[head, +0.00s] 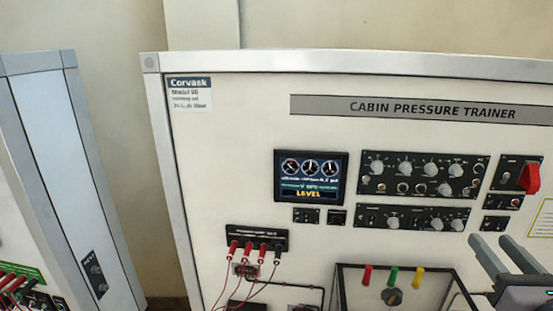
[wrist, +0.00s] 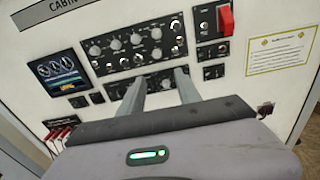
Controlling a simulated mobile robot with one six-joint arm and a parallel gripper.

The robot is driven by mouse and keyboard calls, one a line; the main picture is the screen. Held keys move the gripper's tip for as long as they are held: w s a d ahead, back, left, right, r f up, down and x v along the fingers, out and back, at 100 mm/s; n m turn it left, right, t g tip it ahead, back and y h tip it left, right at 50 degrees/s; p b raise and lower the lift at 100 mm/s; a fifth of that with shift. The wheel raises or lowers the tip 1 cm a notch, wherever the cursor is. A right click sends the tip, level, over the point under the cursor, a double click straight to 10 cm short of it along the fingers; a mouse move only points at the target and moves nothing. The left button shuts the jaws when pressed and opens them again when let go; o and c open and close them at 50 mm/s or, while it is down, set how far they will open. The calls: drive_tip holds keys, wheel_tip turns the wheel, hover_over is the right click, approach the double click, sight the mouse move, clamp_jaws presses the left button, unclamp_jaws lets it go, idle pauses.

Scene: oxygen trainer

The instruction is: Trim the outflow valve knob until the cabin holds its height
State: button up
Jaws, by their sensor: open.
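The cabin pressure trainer panel (head: 245,125) stands upright in front of me. Its screen (head: 311,177) shows three round dials and the orange word LEVEL; it also shows in the wrist view (wrist: 57,73). An upper black panel (head: 423,175) and a lower black panel (head: 413,218) carry several grey knobs. Their small labels are unreadable, so I cannot tell which is the outflow valve knob. My gripper (head: 490,240) is open and empty, right of the lower panel in the head view. In the wrist view my gripper (wrist: 160,78) overlaps that panel and hides part of it.
A red switch guard (head: 529,178) sticks out at the upper right. Red plugs with cables (head: 255,248) hang at lower left. A dark-framed box (head: 348,288) with red, green and yellow parts above a black knob (head: 391,297) stands below. Another cabinet (head: 65,150) is at left.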

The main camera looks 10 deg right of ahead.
sight(448, 193)
drive_tip(key=p+x, duration=0.1)
drive_tip(key=x, duration=0.4)
drive_tip(key=p+x, duration=0.2)
drive_tip(key=x, duration=0.3)
drive_tip(key=p+x, duration=0.2)
drive_tip(key=x, duration=0.4)
drive_tip(key=shift+w+a+r, duration=0.15)
drive_tip(key=shift+a, duration=0.2)
drive_tip(key=shift+a+r, duration=0.1)
drive_tip(key=shift+a, duration=0.05)
drive_tip(key=shift+c, duration=0.4)
drive_tip(key=shift+s, duration=0.2)
clamp_jaws()
